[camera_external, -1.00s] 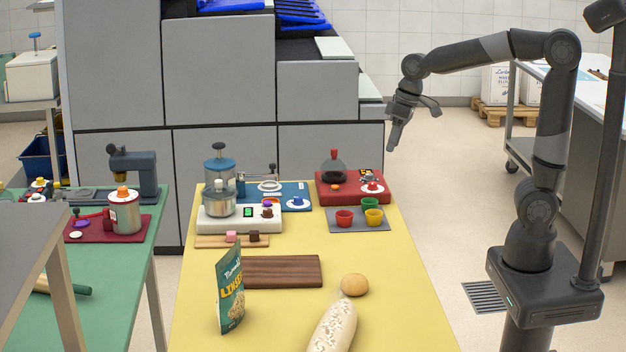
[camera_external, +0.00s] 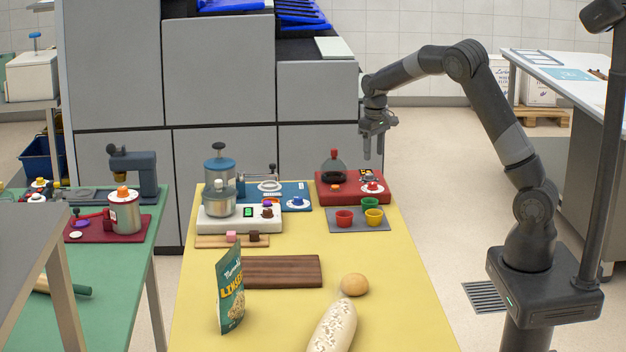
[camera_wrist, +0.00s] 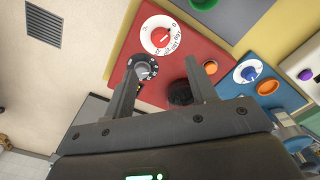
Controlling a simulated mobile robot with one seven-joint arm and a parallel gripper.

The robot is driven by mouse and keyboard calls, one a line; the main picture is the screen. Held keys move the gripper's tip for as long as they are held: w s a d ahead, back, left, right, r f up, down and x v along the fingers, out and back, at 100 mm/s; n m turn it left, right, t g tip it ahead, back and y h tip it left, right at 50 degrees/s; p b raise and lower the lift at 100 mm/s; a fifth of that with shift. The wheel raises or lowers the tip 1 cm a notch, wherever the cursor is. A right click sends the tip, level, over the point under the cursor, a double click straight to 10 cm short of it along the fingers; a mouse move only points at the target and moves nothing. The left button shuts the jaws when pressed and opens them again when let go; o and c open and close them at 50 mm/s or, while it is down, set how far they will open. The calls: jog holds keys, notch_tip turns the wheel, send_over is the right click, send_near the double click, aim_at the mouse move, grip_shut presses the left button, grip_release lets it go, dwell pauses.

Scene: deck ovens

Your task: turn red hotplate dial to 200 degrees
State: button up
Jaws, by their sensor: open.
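The red hotplate (camera_external: 345,196) stands at the far right corner of the yellow table. It bears a red dial on a white numbered disc (camera_external: 372,187), which also shows at the top of the wrist view (camera_wrist: 160,36). The dial's exact setting is too small to read. A grey-black knob (camera_wrist: 144,69) and an orange button (camera_wrist: 210,67) are also on the hotplate. My gripper (camera_external: 373,156) is above the hotplate, fingers pointing down, apart from the dial. In the wrist view my gripper (camera_wrist: 162,66) is open and empty, its fingers below the dial in the picture.
A dark pot with a red knob (camera_external: 333,168) stands on the hotplate's left. A grey mat (camera_external: 345,226) with coloured cups is in front. A blue device with a blue knob (camera_wrist: 248,72) is beside the hotplate. Grey oven fronts (camera_external: 322,150) rise behind.

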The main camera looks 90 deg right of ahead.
aim_at(373, 183)
notch_tip(373, 183, down, 10)
jog(key=shift+f, duration=0.1)
jog(key=shift+c, duration=0.2)
jog(key=c, duration=0.9)
